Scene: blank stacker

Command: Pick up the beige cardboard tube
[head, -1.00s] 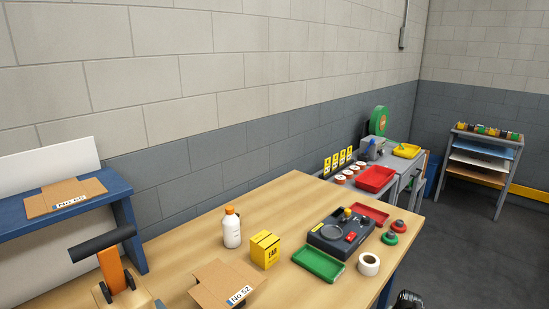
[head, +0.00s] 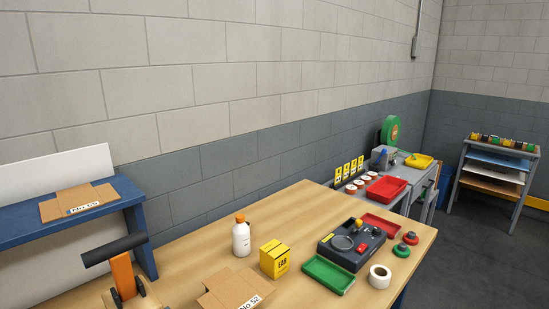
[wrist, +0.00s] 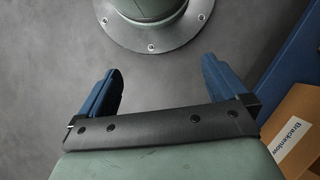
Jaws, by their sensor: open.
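I see no beige cardboard tube in either view. My gripper (wrist: 161,68) shows in the wrist view with two blue fingers spread wide apart, open and with nothing between them. Beyond the fingers is grey floor and a round bolted base plate, which looks like part of my own mount. The gripper does not show in the head view.
A wooden bench (head: 310,205) holds a white bottle (head: 241,238), yellow box (head: 274,260), cardboard piece (head: 232,290), green tray (head: 328,275), black device (head: 350,243) and white roll (head: 380,276). A cardboard box (wrist: 294,130) sits at the wrist view's right edge.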

